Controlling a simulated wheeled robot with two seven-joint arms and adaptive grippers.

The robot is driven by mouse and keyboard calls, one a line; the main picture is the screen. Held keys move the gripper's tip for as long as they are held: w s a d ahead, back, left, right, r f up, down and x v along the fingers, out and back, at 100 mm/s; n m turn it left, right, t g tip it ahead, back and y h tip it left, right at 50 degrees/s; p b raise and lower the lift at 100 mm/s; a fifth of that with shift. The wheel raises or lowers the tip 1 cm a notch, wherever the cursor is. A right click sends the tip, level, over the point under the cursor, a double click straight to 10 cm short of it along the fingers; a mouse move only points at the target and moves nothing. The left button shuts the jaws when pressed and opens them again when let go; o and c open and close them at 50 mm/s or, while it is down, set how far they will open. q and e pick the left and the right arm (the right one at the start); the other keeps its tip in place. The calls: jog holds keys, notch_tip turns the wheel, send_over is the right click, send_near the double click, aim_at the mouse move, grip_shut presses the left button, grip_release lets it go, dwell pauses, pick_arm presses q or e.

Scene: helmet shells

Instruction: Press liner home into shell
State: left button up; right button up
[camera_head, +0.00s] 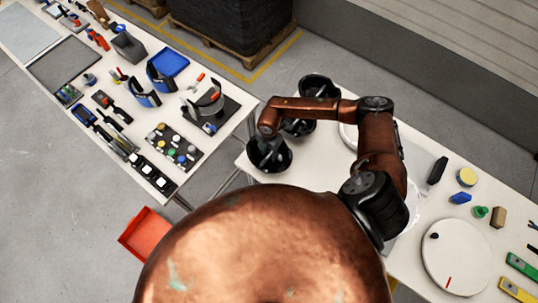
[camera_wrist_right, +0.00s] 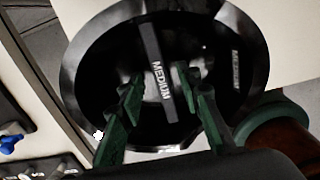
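A black bowl-shaped helmet shell (camera_head: 283,161) lies open side up at the left end of the near table, under my right wrist. In the right wrist view the shell (camera_wrist_right: 84,62) fills the middle, with a strip marked MEDIUM (camera_wrist_right: 157,72) across it and a second MEDIUM label on the right inner wall. I cannot tell the liner apart from the dark interior. The green fingers of my right gripper (camera_wrist_right: 160,84) are apart over the bowl, either side of the strip; contact is unclear. My left gripper is not in view.
More black shells (camera_head: 318,86) stand behind, close to my right forearm. A white turntable (camera_head: 455,257) and small coloured parts lie at the table's right. A gap separates the left table (camera_head: 232,92), full of tools and parts. A red bin (camera_head: 146,234) sits below.

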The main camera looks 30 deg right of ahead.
jog(key=shift+f, duration=0.35)
jog(key=shift+c, duration=0.3)
jog(key=shift+s, duration=0.1)
grip_shut()
